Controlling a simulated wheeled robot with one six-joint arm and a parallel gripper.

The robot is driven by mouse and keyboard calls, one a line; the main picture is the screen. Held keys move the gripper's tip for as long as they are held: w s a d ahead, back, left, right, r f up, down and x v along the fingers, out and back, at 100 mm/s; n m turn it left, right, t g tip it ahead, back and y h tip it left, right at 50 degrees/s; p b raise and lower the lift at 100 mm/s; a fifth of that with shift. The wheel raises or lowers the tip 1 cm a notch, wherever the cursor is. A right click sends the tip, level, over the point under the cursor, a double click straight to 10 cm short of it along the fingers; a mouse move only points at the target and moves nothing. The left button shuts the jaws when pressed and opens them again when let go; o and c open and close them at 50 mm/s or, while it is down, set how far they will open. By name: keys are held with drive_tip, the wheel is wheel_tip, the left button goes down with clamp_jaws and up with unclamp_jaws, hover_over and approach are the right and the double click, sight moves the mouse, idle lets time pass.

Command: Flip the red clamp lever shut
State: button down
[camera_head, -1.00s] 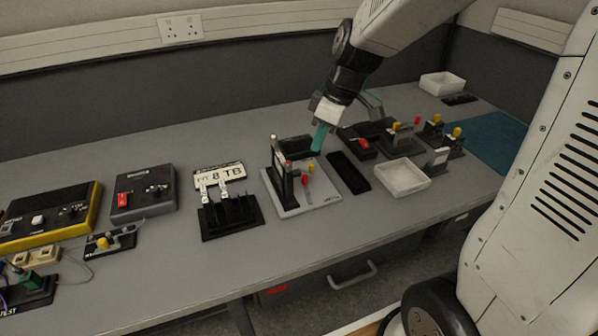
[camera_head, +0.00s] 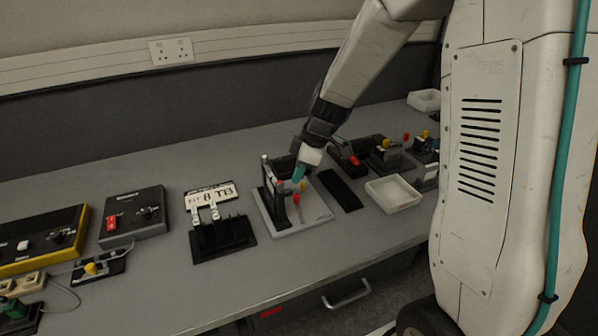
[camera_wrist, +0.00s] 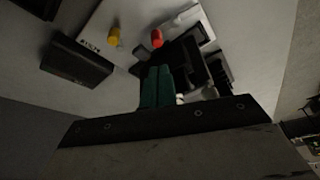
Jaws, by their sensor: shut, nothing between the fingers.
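The red clamp lever (camera_head: 297,199) stands on a pale grey fixture plate (camera_head: 318,212) with black uprights (camera_head: 270,188) at its left side. A yellow-tipped part (camera_head: 303,185) is beside it. My gripper (camera_head: 297,176), with teal fingers, is shut and empty, pointing down just behind and above the red tip. In the wrist view the shut fingers (camera_wrist: 157,86) point toward the fixture, and the red tip (camera_wrist: 157,38) lies just beyond them. The yellow tip (camera_wrist: 113,37) is to its left. The fingers appear apart from the lever; contact cannot be told for sure.
Left of the fixture are a black rack (camera_head: 222,240) and a number plate (camera_head: 209,202). A black tray (camera_head: 340,190) and a white bin (camera_head: 393,194) lie to the right. More clamp-like devices (camera_head: 386,155) stand behind the bin. The front strip of the bench is clear.

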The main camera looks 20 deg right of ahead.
sight(300, 208)
drive_tip(key=x, duration=0.6)
drive_tip(key=shift+a+f, duration=0.15)
drive_tip(key=shift+f, duration=0.2)
